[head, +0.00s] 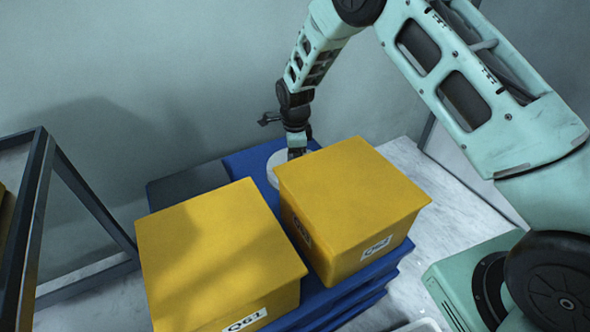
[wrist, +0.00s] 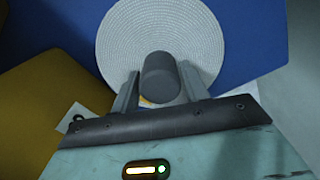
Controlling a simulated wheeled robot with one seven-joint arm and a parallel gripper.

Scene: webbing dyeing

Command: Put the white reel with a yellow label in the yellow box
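The white reel (head: 274,168) is a round disc on the blue surface behind two yellow boxes, partly hidden by the right box. In the wrist view the reel (wrist: 205,45) shows woven rings and a grey central core (wrist: 162,78). A bit of yellow (wrist: 147,102) shows just below the core. My gripper (head: 297,153) points down over the reel. Its fingers (wrist: 158,88) stand on either side of the core; whether they press on it is unclear. The left yellow box (head: 205,250) and right yellow box (head: 350,190) both show flat, closed-looking tops.
The boxes stand on stacked blue pallets (head: 345,300). A dark grey panel (head: 185,187) lies at the back left, near the wall. A dark metal frame (head: 45,170) stands at the far left.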

